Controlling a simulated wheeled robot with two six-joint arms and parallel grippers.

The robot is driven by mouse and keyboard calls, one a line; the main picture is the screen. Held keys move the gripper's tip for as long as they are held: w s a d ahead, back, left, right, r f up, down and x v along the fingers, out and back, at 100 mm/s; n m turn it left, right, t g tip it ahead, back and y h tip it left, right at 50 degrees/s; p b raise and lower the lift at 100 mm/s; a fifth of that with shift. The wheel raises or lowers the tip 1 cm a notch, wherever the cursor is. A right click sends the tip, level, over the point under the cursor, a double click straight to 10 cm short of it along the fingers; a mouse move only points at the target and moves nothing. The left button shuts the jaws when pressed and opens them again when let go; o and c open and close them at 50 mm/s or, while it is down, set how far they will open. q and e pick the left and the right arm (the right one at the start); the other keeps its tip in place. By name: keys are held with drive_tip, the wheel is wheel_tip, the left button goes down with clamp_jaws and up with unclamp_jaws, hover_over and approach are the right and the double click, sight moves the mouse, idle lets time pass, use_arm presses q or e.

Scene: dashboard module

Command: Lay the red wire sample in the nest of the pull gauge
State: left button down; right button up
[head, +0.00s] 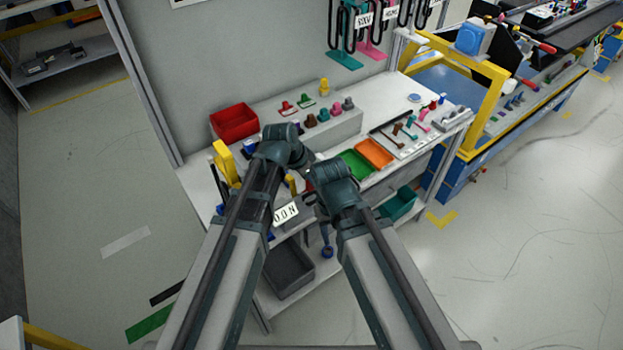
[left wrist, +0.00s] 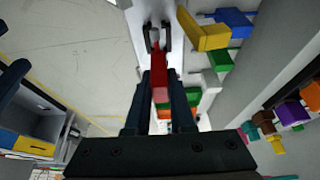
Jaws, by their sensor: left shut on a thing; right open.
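In the left wrist view my left gripper (left wrist: 158,92) is shut on a red piece (left wrist: 160,84), which looks like the red wire sample and points away from me. Beyond its tip is a dark two-pronged fork (left wrist: 157,38) on a pale surface, perhaps the nest of the pull gauge. I cannot tell whether the red piece touches it. A yellow part (left wrist: 203,34) stands right beside it. In the head view my left gripper is hidden behind its own arm. My right gripper (head: 316,208) is open beside the bench's front edge, partly hidden by its wrist.
On the bench stand a red bin (head: 234,122), a yellow upright (head: 227,165), a green tray (head: 357,164) and an orange tray (head: 375,153). A raised shelf (head: 335,131) carries several coloured pieces. A dark bin (head: 288,271) sits below.

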sight(311, 190)
use_arm(q)
drive_tip(key=shift+f+b, duration=1.05)
drive_tip(key=shift+f, duration=0.35)
drive_tip(key=shift+f+b, duration=1.15)
drive_tip(key=c, duration=0.7)
unclamp_jaws()
drive_tip(key=shift+r, duration=0.15)
drive_tip(key=p+v, duration=1.3)
drive_tip(key=shift+r, duration=0.35)
